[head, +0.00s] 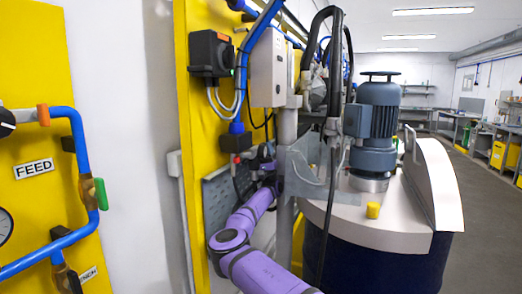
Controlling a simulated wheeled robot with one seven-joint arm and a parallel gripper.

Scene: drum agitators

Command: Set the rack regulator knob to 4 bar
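The yellow rack panel (203,128) stands left of centre, with a dark box with a round front (210,53) near its top. A small dark fitting (236,141) with a blue top and a red part below sits at the end of a blue pipe; I cannot tell whether it is the regulator. No bar scale is readable. My purple arm reaches up from the bottom, and my gripper (264,164) is at its far end, just right of this fitting. The fingers are too small and covered to tell open from shut, or whether they touch anything.
A drum (385,262) with a pale lid and grey motor (378,115) stands close on the right. A grey post and dark hoses rise beside my arm. A FEED panel (35,195) with blue pipes and a gauge is at left. Open floor lies far right.

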